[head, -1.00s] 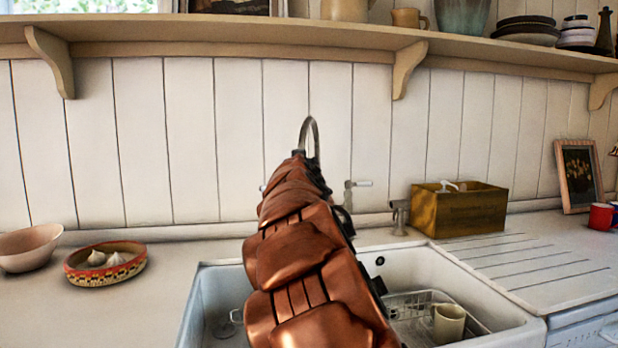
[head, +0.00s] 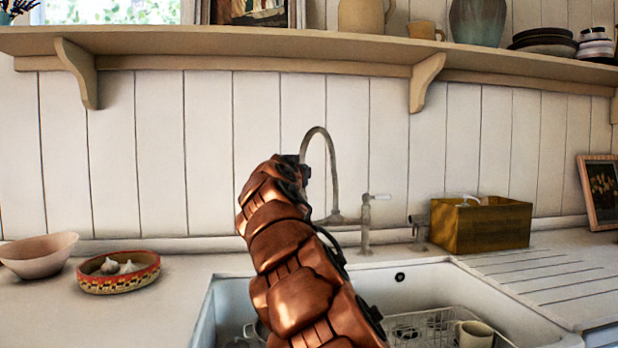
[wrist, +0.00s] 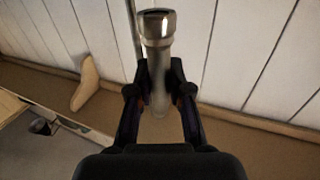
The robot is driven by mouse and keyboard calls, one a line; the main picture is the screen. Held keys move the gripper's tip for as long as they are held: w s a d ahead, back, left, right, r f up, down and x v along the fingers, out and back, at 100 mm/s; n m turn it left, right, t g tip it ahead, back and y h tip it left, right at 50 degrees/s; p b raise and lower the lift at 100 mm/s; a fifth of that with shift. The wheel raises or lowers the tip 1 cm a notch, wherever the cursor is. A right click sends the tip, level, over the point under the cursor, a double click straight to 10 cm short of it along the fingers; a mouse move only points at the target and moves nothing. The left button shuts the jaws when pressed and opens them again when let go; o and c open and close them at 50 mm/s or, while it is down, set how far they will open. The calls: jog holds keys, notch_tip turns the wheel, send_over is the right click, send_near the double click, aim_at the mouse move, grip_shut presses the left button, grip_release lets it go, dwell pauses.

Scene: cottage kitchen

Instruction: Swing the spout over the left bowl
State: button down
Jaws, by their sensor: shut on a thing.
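The grey metal spout (head: 334,165) is a tall arch rising from the tap behind the sink. Its end bends left to my gripper (head: 301,170), which is partly hidden by my copper arm. In the wrist view, my gripper (wrist: 158,85) is shut on the spout's tube (wrist: 157,55), with a finger on each side and the round end showing beyond the fingers. The left bowl (head: 226,310) of the white sink is at lower left, mostly hidden by my arm. My gripper is above and behind this bowl; whether the spout's end is over it, I cannot tell.
A lever tap (head: 367,222) and wooden box (head: 488,226) stand right of the spout. The right bowl holds a wire rack (head: 420,328) and cream mug (head: 474,334). A pink bowl (head: 38,257) and patterned dish (head: 118,283) stand left. A shelf (head: 250,48) runs above.

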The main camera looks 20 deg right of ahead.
jog(key=shift+w+a, duration=0.45)
dwell(0.6)
jog(key=c, duration=1.1)
grip_release()
jog(key=shift+o, duration=0.2)
jog(key=v, duration=1.2)
